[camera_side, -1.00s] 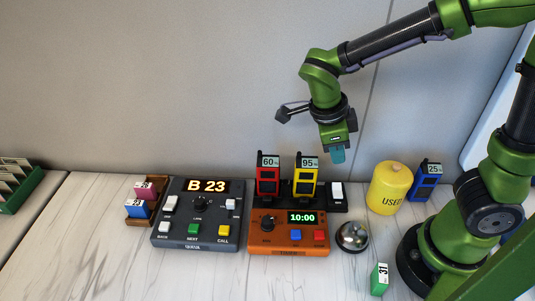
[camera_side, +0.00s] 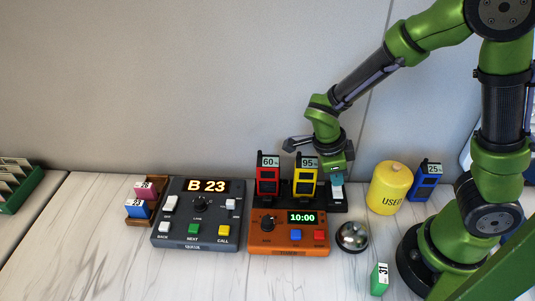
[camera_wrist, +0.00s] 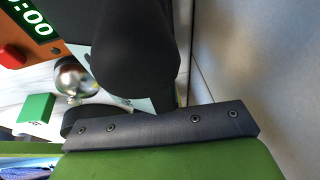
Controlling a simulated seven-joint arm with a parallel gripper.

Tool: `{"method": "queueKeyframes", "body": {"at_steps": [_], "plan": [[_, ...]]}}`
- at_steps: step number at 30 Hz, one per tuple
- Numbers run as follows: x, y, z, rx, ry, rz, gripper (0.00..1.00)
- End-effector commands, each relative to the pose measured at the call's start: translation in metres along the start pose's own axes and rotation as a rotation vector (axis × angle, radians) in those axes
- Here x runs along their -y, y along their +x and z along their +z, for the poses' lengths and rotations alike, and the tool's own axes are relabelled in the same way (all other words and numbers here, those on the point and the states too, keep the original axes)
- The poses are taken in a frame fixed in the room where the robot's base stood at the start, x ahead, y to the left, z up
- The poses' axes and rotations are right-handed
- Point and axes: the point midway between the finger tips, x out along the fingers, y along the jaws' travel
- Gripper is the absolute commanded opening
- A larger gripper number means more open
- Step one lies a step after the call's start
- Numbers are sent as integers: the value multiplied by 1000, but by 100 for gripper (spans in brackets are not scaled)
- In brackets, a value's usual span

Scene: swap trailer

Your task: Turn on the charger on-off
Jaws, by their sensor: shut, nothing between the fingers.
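The charger is a black base (camera_side: 285,190) behind the orange timer box. A red battery (camera_side: 268,180) marked 60% and a yellow battery (camera_side: 305,181) marked 95% stand in it. Its white on-off rocker switch (camera_side: 337,193) is at the right end. My gripper (camera_side: 337,178) is shut and empty, with its fingertips right at the top of the switch. I cannot tell if they touch it. In the wrist view dark parts of my gripper fill the middle, and the switch cannot be made out.
The orange timer box (camera_side: 289,238) shows 10:00 in front of the charger. A metal bell (camera_side: 352,237), a yellow USED canister (camera_side: 390,187) and a blue 25% battery (camera_side: 428,183) stand to the right. A grey B 23 console (camera_side: 195,240) is to the left.

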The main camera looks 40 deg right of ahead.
Motion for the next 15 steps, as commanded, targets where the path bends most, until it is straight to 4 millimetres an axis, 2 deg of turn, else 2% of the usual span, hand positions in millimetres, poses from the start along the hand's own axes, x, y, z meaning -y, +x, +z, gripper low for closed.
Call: {"method": "queueKeyframes", "body": {"at_steps": [6, 15], "plan": [[5, 8, 2, 0, -21, 80, 0], [3, 6, 2, 1, -23, 75, 0]]}}
